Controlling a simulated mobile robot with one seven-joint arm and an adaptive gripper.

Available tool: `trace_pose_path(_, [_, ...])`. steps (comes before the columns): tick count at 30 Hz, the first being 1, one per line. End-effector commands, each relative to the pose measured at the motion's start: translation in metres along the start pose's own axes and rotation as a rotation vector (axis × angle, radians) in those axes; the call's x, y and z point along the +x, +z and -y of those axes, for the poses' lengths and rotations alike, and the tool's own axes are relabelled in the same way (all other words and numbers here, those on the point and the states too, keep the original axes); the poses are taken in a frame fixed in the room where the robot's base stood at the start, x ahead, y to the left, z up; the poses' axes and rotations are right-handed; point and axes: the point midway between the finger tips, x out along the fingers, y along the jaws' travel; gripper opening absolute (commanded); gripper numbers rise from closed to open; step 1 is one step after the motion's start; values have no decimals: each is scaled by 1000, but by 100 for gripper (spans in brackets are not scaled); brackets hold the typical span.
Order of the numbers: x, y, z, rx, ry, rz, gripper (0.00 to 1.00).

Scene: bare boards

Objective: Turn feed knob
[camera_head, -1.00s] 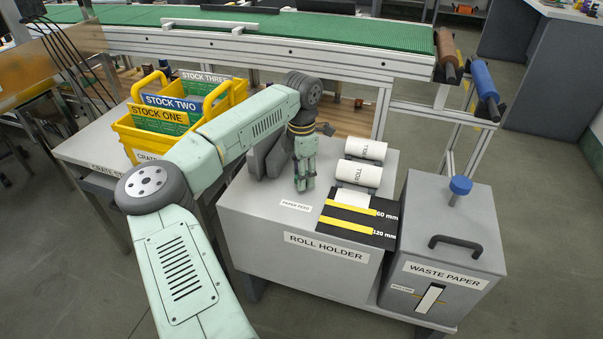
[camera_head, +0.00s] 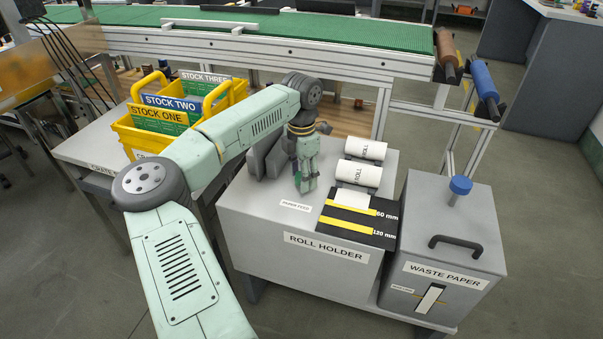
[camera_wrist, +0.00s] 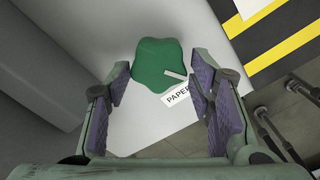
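The green feed knob (camera_wrist: 158,62) has a lobed rim and a pale pointer mark on its lower right. It sits on the grey roll holder top beside the "PAPER FEED" label (camera_wrist: 178,98). My gripper (camera_wrist: 160,80) is open in the wrist view, with one purple-padded finger toward each side of the knob. A clear gap shows between the fingers and they hold nothing. In the head view my gripper (camera_head: 305,188) points down over the roll holder (camera_head: 270,228), and its fingers mostly hide the knob. I cannot tell how far the fingertips are above it.
Two white paper rolls (camera_head: 365,148) and a black strip with yellow bands (camera_head: 348,228) lie right of my gripper. Grey upright plates (camera_head: 258,160) stand close on its left. A waste paper box (camera_head: 460,225) with a blue-topped post is farther right. Yellow crates (camera_head: 135,137) stand left.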

Motion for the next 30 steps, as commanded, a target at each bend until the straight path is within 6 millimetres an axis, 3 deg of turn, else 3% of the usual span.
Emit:
trace_pose_path(5, [-1, 0, -1, 0, 2, 2, 63])
trace_pose_path(17, [-9, 1, -2, -1, 6, 4, 63])
trace_pose_path(30, [-94, 0, -1, -1, 6, 4, 63])
